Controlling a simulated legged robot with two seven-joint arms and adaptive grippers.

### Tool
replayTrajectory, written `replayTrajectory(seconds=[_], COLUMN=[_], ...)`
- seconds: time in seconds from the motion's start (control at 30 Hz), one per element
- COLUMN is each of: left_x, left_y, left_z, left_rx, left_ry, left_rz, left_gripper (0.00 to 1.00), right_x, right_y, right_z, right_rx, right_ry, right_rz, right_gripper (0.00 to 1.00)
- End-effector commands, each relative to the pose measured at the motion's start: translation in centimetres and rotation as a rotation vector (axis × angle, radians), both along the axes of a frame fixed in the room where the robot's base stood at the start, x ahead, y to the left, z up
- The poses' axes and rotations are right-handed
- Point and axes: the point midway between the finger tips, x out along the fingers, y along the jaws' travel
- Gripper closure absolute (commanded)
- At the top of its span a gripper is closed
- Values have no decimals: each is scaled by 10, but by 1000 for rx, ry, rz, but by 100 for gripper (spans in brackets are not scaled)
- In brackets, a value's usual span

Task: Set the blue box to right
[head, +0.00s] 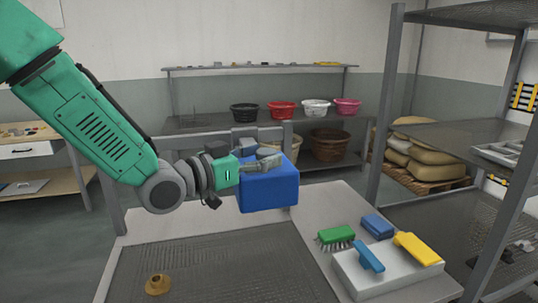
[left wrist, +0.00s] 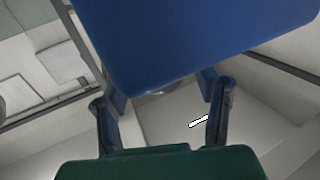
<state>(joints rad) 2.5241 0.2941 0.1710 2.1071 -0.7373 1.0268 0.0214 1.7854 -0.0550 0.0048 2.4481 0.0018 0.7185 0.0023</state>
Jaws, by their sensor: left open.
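The blue box (head: 270,192) is at the back of the grey tank bench (head: 205,231), near its right part. My left gripper (head: 266,163) reaches in from the left and overlaps the top of the box in the head view. In the left wrist view the blue box (left wrist: 200,35) fills the upper middle, just beyond the fingers. My left gripper (left wrist: 163,110) there has its two fingers spread apart. Whether a finger touches the box cannot be told. My right gripper is in neither view.
A white block (head: 385,277) with blue and yellow brushes stands front right. A green brush (head: 336,236) and a small blue brush (head: 377,226) lie beside it. A brass-coloured part (head: 158,284) lies on the mesh. A metal shelf rack (head: 388,130) rises at right.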

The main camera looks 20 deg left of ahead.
Motion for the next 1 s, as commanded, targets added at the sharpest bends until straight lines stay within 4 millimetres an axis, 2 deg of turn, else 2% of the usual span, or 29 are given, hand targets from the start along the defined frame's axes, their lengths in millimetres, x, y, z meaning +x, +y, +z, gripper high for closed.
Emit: replayTrajectory(seconds=[0.2, 0.43, 0.63, 1.0], left_x=[-39, -69, -80, -80], left_y=[28, 51, 58, 58], left_z=[0, -1, -2, -2], left_rx=[-3, -1, 0, 2], left_ry=[2, 3, 4, 4], left_rz=[1, 0, -1, -1], left_gripper=[43, 43, 43, 43], right_x=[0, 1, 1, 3], right_y=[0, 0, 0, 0], right_z=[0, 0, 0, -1], right_rx=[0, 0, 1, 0], right_ry=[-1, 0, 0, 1], right_rz=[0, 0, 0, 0], right_gripper=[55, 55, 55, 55])
